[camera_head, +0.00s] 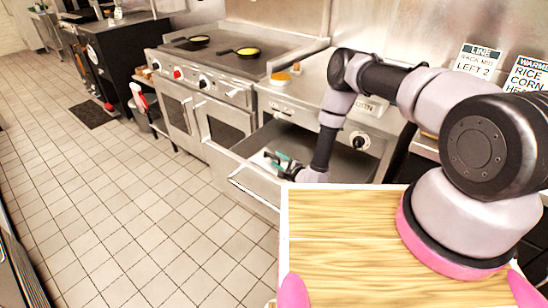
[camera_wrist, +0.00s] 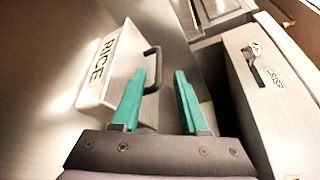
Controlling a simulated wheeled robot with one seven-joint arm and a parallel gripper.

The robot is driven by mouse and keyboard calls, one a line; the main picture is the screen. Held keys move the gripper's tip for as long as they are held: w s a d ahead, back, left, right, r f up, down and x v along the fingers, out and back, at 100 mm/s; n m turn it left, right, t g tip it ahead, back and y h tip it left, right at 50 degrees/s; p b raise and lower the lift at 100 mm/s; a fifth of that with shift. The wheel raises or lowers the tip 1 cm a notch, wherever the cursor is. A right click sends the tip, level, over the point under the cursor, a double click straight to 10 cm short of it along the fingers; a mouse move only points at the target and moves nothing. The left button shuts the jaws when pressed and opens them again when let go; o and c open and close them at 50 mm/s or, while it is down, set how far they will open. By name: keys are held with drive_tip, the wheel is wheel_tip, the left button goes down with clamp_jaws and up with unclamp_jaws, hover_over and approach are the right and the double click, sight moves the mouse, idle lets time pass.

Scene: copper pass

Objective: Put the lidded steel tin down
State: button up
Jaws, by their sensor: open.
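My gripper (camera_head: 275,158) is low in front of the counter, over an open drawer (camera_head: 237,172). In the wrist view its green fingers (camera_wrist: 158,76) are apart, with nothing held between them.
Two small orange-topped items sit on the counter (camera_head: 312,75). Two pans (camera_head: 248,51) stand on the cooktop at the left. A wooden board (camera_head: 340,245) is in the foreground.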

drive_tip(key=shift+v, duration=1)
drive_tip(key=w+a+r+n+g+y, duration=0.2)
drive_tip(key=a+r+y, duration=0.15)
drive_tip(key=r, duration=0.85)
drive_tip(key=w+a+r+n+g+y, duration=0.2)
drive_tip(key=w+a+r+n+y, duration=0.15)
drive_tip(key=r, duration=0.85)
drive_tip(key=s+d+r+n+g+y, duration=0.1)
drive_tip(key=s+r+n+g, duration=0.25)
drive_tip(key=r, duration=0.65)
drive_tip(key=s+d+r+n+g, duration=0.15)
drive_tip(key=s+r+g, duration=0.25)
drive_tip(key=r, duration=0.5)
drive_tip(key=s+d+r+n+g+h, duration=0.2)
drive_tip(key=s+d+r+n+h, duration=0.25)
drive_tip(key=s+d+r, duration=0.55)
drive_tip(key=s+d+r+t+h, duration=0.4)
drive_tip(key=s+d, duration=0.3)
drive_tip(key=d, duration=0.2)
drive_tip(key=s+d+r+m+t+h, duration=0.1)
drive_tip(key=s+d+r+t+h, duration=0.2)
drive_tip(key=s+d+r+h, duration=0.3)
drive_tip(key=s+d, duration=0.1)
drive_tip(key=d, duration=0.3)
drive_tip(key=shift+s+r+m+t, duration=0.25)
drive_tip(key=shift+s+m+t, duration=0.05)
drive_tip(key=shift+s+t, duration=0.05)
